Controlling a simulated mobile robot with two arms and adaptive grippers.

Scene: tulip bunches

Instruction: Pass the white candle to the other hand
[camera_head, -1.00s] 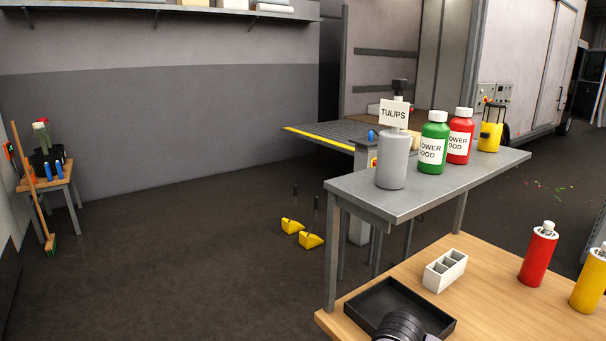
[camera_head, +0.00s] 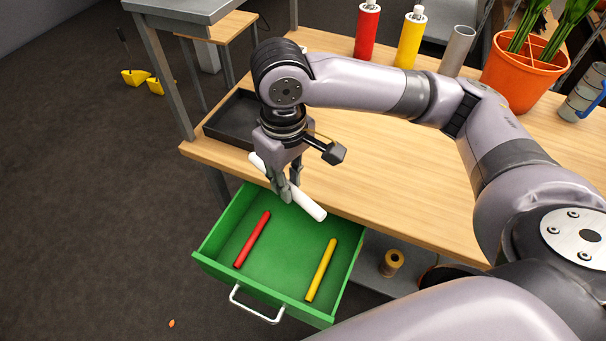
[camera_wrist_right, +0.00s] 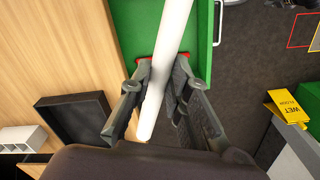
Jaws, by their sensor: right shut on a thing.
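The white candle (camera_head: 309,204) is held tilted in my right gripper (camera_head: 287,191), above the back edge of the open green drawer (camera_head: 210,240). My right gripper is shut on it, and the candle sticks out on both sides of the fingers. In the right wrist view the candle (camera_wrist_right: 171,40) runs between the two fingers of the right gripper (camera_wrist_right: 158,88). A red candle (camera_head: 252,239) and a yellow candle (camera_head: 321,270) lie apart in the drawer. My left gripper does not show in any view.
The wooden table (camera_head: 400,170) carries a black tray (camera_head: 222,122) beside my right wrist. A red bottle (camera_head: 366,32), a yellow bottle (camera_head: 410,42), a grey cylinder (camera_head: 457,50) and an orange pot (camera_head: 513,80) stand at the back. Open floor lies left of the drawer.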

